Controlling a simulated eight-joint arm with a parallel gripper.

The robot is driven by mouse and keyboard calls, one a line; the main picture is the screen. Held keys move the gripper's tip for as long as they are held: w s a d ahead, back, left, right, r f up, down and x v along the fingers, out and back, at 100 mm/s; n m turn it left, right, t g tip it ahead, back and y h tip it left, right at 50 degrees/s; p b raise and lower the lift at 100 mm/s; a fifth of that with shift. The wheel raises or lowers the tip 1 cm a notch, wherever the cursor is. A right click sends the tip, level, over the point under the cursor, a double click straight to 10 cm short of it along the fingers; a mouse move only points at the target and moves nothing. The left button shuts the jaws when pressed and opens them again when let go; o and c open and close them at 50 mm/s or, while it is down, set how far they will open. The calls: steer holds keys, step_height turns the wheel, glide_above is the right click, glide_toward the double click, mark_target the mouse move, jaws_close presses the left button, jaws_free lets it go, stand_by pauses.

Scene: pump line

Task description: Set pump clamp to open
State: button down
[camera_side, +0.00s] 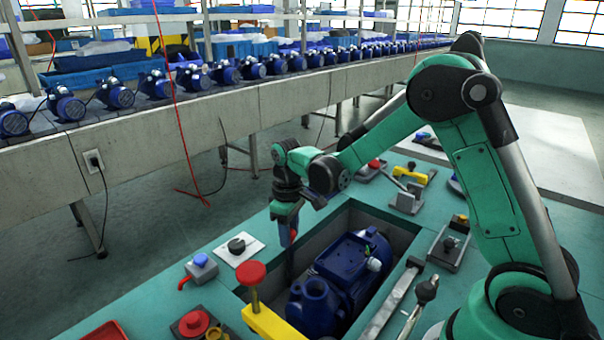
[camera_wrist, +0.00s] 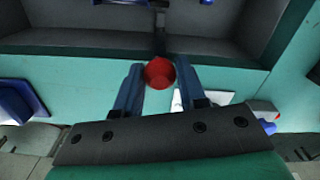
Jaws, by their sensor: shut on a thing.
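My gripper (camera_side: 287,230) is at the far left edge of the sunken bay, pointing down. It is shut on a red knob (camera_side: 294,237) on a thin dark rod, apparently the pump clamp's handle. In the wrist view, the red knob (camera_wrist: 160,73) sits between the two blue-grey fingers of my gripper (camera_wrist: 159,70). The rod (camera_wrist: 160,35) runs beyond it along the grey bay. The blue pump (camera_side: 345,275) lies in the bay, to the right of my gripper. The clamp's lower end is hard to make out.
A black knob on a white plate (camera_side: 238,246), a blue-topped switch (camera_side: 200,262) and a yellow lever with a red knob (camera_side: 252,274) stand near the bay. Several more controls line its right side. A conveyor of blue pumps (camera_side: 190,78) runs behind.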

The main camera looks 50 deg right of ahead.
steer(key=c, duration=0.5)
jaws_free()
steer(key=shift+w, duration=0.2)
steer(key=shift+r, duration=0.1)
steer(key=shift+r, duration=2.7)
steer(key=shift+r, duration=0.1)
steer(key=s+a+r+m+t, duration=0.1)
steer(key=s+a+r+t, duration=0.1)
steer(key=s, duration=0.3)
steer(key=s+a+r+m+t, duration=0.2)
steer(key=s+r+t, duration=0.1)
steer(key=s+t, duration=0.2)
steer(key=shift+a+r, duration=0.2)
steer(key=shift+a, duration=0.15)
